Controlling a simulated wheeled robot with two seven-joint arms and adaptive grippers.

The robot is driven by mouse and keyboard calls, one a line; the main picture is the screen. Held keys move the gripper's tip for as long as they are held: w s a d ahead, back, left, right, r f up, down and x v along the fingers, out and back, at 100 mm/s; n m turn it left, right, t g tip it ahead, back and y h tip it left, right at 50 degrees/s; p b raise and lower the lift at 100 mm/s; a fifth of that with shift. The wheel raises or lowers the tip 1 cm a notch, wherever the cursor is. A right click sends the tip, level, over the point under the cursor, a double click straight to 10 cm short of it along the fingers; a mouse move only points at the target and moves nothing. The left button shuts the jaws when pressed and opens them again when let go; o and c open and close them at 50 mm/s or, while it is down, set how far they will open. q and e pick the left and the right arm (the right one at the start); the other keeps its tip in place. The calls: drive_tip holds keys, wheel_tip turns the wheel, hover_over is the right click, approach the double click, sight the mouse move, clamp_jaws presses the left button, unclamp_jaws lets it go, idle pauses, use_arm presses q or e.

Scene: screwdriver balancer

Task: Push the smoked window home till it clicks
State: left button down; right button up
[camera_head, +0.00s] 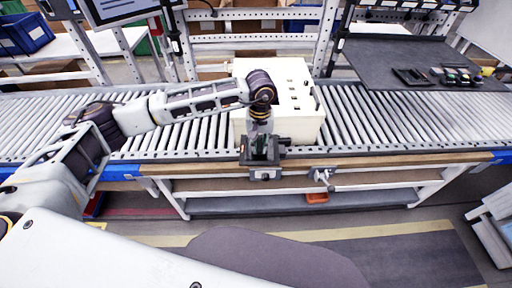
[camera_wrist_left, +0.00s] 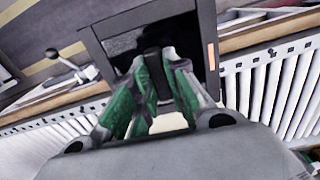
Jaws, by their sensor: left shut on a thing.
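A dark square frame (camera_wrist_left: 92,46) with a glossy black pane, which looks like the smoked window (camera_wrist_left: 124,42), shows at the top of the left wrist view. My left gripper (camera_wrist_left: 155,62) has its green fingers close together on a narrow dark piece, right in front of the pane. I cannot tell whether that piece belongs to the window, nor how far in the window sits. The fingers hide part of the frame. My right gripper is not seen.
A large cream box (camera_head: 300,115) with slots in its top stands on the roller conveyor (camera_head: 395,120), just behind my left gripper. A small handle fitting (camera_head: 322,175) sits right of the dark unit. A dark table (camera_head: 400,55) with small parts is at back right.

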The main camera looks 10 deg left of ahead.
sight(259, 142)
use_arm(q)
drive_tip(key=r+n, duration=0.1)
drive_tip(key=n, duration=0.1)
drive_tip(key=r+n, duration=0.1)
drive_tip(key=n, duration=0.1)
drive_tip(key=shift+w, duration=0.35)
drive_tip(key=n, duration=0.1)
drive_tip(key=r+n, duration=0.1)
drive_tip(key=n, duration=0.2)
drive_tip(key=shift+w+a+r, duration=0.15)
drive_tip(key=shift+w+r, duration=0.1)
drive_tip(key=shift+r, duration=0.05)
drive_tip(key=n, duration=0.3)
drive_tip(key=r+n, duration=0.1)
drive_tip(key=shift+w+a+n, duration=0.15)
drive_tip(key=shift+a+n, duration=0.25)
drive_tip(key=n, duration=0.4)
drive_tip(key=shift+a+r, duration=0.2)
drive_tip(key=shift+a, duration=0.2)
drive_tip(key=n, duration=0.4)
drive_tip(key=shift+a+n, duration=0.3)
drive_tip(key=shift+a, duration=0.05)
drive_tip(key=n, duration=0.3)
drive_tip(key=a+n, duration=0.1)
drive_tip(key=n, duration=0.1)
drive_tip(key=shift+s, duration=0.25)
drive_tip(key=n, duration=0.6)
drive_tip(key=shift+s+a, duration=0.15)
drive_tip(key=shift+a, duration=0.1)
drive_tip(key=shift+n, duration=1.5)
